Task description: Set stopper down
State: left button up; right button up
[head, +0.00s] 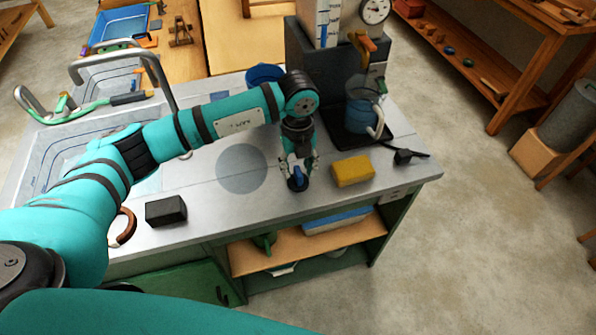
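The stopper (298,184), a small dark blue disc with a brighter blue knob, is at the front part of the grey worktop (225,208). It looks upright, on or just above the surface; I cannot tell which. My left gripper (299,172) points down over it, with one finger on each side of the knob. The fingers hide part of the stopper, and whether they press on it is too small to tell. My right gripper is not in view.
A yellow sponge (352,171) lies close right of the stopper. A darker round patch (241,168) and a black block (166,210) are to the left. Behind stands a dark machine with a blue jug (361,112). A sink with a tap (128,62) is at the left.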

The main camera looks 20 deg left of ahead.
aim_at(298, 171)
pick_arm(q)
notch_tip(298, 171, up, 10)
jog(key=b, duration=0.2)
jog(key=shift+f, duration=0.15)
dwell(0.6)
dwell(0.5)
